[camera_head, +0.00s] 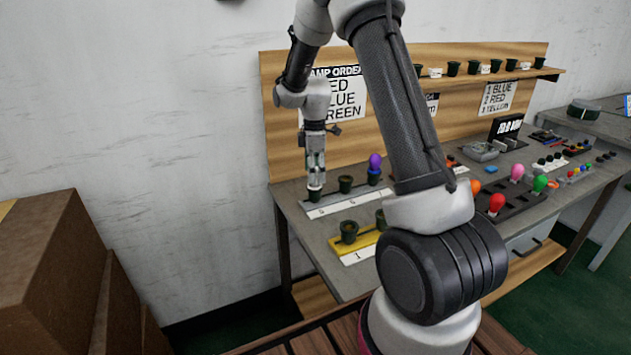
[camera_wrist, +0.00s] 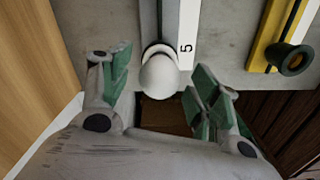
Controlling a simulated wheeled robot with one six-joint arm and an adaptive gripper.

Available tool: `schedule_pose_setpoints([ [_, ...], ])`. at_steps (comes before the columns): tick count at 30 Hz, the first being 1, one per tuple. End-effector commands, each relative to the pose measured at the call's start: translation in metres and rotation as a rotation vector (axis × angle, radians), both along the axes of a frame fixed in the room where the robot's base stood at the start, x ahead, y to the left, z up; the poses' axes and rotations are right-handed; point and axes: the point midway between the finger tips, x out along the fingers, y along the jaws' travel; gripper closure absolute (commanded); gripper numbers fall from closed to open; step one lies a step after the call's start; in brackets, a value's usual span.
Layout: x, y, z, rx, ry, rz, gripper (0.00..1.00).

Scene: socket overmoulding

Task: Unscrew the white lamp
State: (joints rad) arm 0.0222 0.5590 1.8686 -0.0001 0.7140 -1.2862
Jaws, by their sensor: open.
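The white lamp (camera_wrist: 160,77) sits in a dark socket at the end of a grey strip labelled 5, seen from above in the wrist view. My gripper (camera_wrist: 163,72) is open, with one green-padded finger on each side of the lamp and a gap to it on both sides. In the head view my gripper (camera_head: 315,172) points down over the leftmost socket (camera_head: 314,196) of the grey strip. The lamp is mostly hidden there by the fingers.
An empty socket (camera_head: 345,184) and a purple lamp (camera_head: 375,162) stand on the same strip. A yellow strip (camera_head: 352,246) with sockets lies nearer the front. A dark tray (camera_head: 520,199) with coloured lamps is at right. The wooden back panel (camera_head: 285,140) rises behind.

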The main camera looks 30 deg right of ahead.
Motion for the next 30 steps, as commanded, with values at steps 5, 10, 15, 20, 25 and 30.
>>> schedule_pose_setpoints([
  [5,0.0,0.0,0.0,0.0,0.0,-0.133,0.38],
  [10,0.0,0.0,0.0,0.0,0.0,-0.373,0.38],
  [15,0.0,0.0,0.0,0.0,0.0,-0.502,0.38],
  [20,0.0,0.0,0.0,0.0,0.0,-0.721,0.38],
  [25,0.0,0.0,0.0,0.0,0.0,-0.873,0.38],
  [30,0.0,0.0,0.0,0.0,0.0,-1.077,0.38],
])
